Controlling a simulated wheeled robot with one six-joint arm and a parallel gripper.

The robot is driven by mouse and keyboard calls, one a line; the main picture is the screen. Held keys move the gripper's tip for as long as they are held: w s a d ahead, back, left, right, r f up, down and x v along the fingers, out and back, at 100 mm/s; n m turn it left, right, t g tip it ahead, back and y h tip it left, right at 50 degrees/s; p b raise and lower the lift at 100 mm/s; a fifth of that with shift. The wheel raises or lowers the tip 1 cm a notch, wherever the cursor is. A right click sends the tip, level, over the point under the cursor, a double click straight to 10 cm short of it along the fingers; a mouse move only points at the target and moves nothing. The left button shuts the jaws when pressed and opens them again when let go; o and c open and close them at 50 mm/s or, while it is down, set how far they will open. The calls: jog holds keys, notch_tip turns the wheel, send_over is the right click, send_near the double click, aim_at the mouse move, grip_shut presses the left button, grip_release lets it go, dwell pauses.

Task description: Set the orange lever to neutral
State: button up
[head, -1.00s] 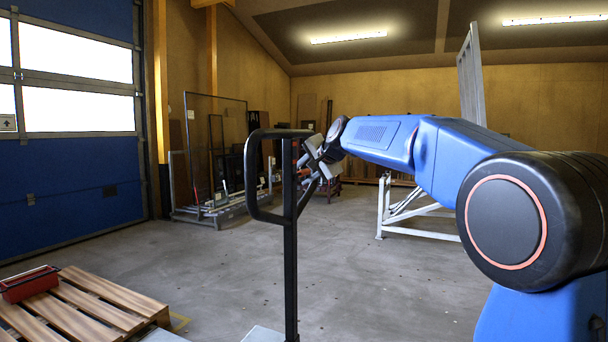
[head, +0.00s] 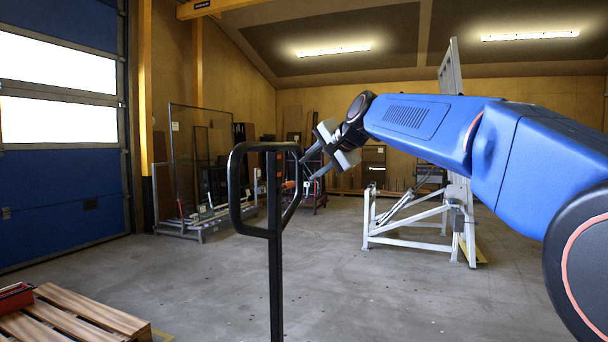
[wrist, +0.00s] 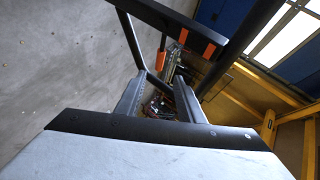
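The pallet-truck handle (head: 235,190) is a black upright loop on a dark post, left of centre in the head view. A small orange lever (head: 289,184) shows at the loop's right part, beside the post. In the wrist view an orange piece that looks like the lever tip (wrist: 161,60) hangs near the black bar, with orange marks on the bar. My gripper (head: 307,168) is just right of the handle, its fingers pointing at it. In the wrist view the fingers (wrist: 162,80) are apart with nothing between them. I cannot tell whether they touch the handle.
A wooden pallet (head: 85,318) with a red tray (head: 16,297) lies at the lower left. A white metal frame (head: 410,232) stands behind my arm on the right. A glass-frame rack (head: 198,170) stands at the back left. The floor between is open.

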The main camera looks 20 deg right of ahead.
jog(key=shift+v, duration=1.05)
jog(key=s+d+f+n+g+h, duration=0.1)
jog(key=s+f+n+g, duration=0.2)
jog(key=s+f, duration=1.7)
jog(key=s+d+f+n+g+h, duration=0.1)
jog(key=s+f+n+g, duration=0.3)
jog(key=s+f, duration=1.6)
notch_tip(320, 180, down, 4)
jog(key=n+h, duration=0.1)
jog(key=n, duration=0.2)
jog(key=shift+s+d+r+n+h, duration=0.2)
jog(key=shift+s+n+h, duration=0.05)
jog(key=shift+n+h, duration=0.05)
